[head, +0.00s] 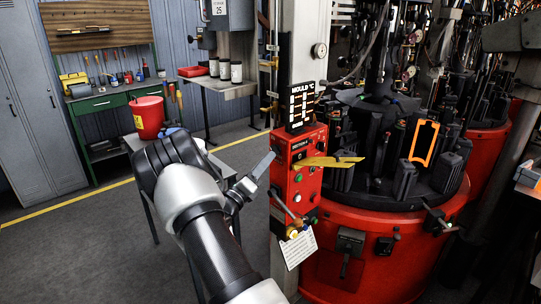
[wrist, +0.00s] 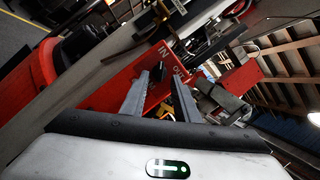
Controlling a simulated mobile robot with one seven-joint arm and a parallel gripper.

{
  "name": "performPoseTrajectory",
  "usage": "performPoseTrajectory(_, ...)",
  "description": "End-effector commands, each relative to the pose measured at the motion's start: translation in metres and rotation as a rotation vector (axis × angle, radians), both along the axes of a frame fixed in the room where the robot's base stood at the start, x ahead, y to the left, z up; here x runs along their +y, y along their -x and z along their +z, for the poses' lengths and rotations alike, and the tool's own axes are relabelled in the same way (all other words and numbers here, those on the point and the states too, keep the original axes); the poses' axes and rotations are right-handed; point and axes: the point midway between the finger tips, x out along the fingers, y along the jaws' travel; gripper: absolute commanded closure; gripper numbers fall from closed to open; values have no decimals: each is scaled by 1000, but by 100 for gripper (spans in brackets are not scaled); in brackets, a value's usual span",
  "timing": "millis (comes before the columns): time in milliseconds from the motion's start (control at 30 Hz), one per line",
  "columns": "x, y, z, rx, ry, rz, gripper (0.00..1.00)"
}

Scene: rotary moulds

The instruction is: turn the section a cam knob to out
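The red control panel (head: 310,150), with a label beginning "SECTION", stands right of my gripper in the head view. In the wrist view the red panel (wrist: 130,68) carries the words IN and OUT. A small dark part, apparently the cam knob (wrist: 158,71), shows beside these words, between the line of my fingers; which word it points to is unclear. My gripper (wrist: 162,72) is open, its two grey fingers apart and pointed at the panel. In the head view my gripper (head: 268,166) is close to the panel's left side. Contact with the knob cannot be made out.
A yellow flat piece (head: 328,162) sticks out across the panel to the right. Below are several buttons and a lever (head: 287,208). The red rotary machine (head: 365,215) fills the right side. A red bucket (head: 148,117) stands behind my arm. The floor at left is clear.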

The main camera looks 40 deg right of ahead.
Motion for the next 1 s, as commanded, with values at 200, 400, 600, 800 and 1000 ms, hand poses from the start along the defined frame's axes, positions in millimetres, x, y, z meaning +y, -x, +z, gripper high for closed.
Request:
performPoseTrajectory(200,-27,-10,8,0,-1,-1,72)
performPoseTrajectory(400,-34,-13,10,0,-1,1,72)
performPoseTrajectory(600,-34,-13,10,0,-1,1,72)
performPoseTrajectory(800,-34,-13,10,0,-1,1,100)
performPoseTrajectory(1000,-33,-13,9,-13,-1,1,100)
